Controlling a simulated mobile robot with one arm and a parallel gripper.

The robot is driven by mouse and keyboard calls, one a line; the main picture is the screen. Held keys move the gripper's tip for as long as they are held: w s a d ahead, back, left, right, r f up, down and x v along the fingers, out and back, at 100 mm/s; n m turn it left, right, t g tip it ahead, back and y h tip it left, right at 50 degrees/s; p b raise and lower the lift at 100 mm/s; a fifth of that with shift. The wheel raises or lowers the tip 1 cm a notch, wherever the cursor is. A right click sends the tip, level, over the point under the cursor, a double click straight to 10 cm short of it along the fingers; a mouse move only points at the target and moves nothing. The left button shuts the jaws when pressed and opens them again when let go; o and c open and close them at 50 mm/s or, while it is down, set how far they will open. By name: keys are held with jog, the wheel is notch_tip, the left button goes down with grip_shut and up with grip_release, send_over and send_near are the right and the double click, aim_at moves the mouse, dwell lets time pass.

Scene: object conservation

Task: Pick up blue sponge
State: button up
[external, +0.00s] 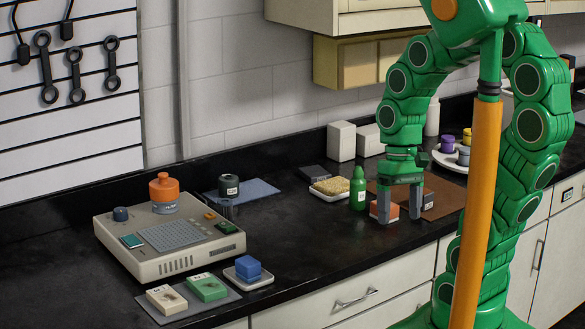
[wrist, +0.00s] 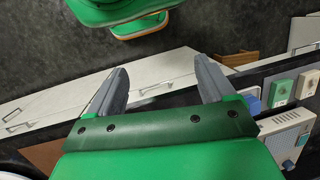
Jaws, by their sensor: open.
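The blue sponge (external: 248,267) sits on a small white dish (external: 256,283) near the counter's front edge, at lower left in the external view. A blue patch (wrist: 252,99), likely the sponge, shows in the wrist view beside the right finger, partly hidden by my gripper. My gripper (external: 400,216) points down over the counter, far to the right of the sponge, by an orange and white block (external: 377,212). Its two fingers also show apart in the wrist view (wrist: 162,66), with nothing seen held between them.
A beige device (external: 170,243) stands behind the sponge, and two small boxes (external: 207,287) lie to its left. A green bottle (external: 358,188) and a yellow sponge on a dish (external: 331,187) stand left of my gripper. Counter between there and the blue sponge is clear.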

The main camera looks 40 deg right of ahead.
jog(key=w+a+f+m+g+y, duration=0.1)
jog(key=w+a+f+m+y, duration=0.3)
jog(key=w+a, duration=0.5)
jog(key=m+t+y, duration=0.2)
jog(key=m+y, duration=0.6)
jog(key=m, duration=0.4)
send_near(251, 259)
jog(key=a, duration=0.1)
jog(key=s+a, duration=0.1)
jog(key=shift+a+f, duration=0.2)
jog(key=shift+a, duration=0.15)
jog(key=shift+w+f, duration=0.35)
jog(key=shift+x, duration=3.85)
jog(key=c, duration=1)
jog(key=shift+c, duration=0.2)
